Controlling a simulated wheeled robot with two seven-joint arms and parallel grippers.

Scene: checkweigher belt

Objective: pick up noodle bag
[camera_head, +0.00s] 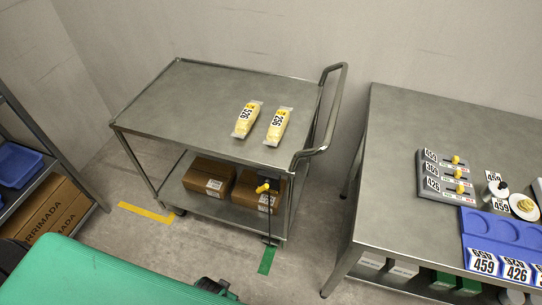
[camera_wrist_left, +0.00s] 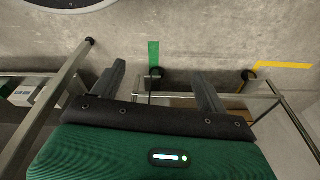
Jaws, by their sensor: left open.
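Two yellow noodle bags lie side by side on the steel cart's top shelf (camera_head: 190,95), toward its right end. The left noodle bag (camera_head: 246,120) and the right noodle bag (camera_head: 278,127) each have clear ends and a white number label, too small to read surely. They lie apart, with a narrow gap. My left gripper (camera_wrist_left: 158,72) shows in the left wrist view, open and empty, its dark fingers wide apart. Behind them are the floor, green tape and the cart's legs and wheels; no bag shows there. My right gripper is not in view.
The cart has a raised handle (camera_head: 335,110) on its right and cardboard boxes (camera_head: 207,178) below. A steel table (camera_head: 400,120) stands to the right, with a grey numbered panel (camera_head: 425,180) and a blue tray (camera_head: 475,240). The cart top's left half is clear.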

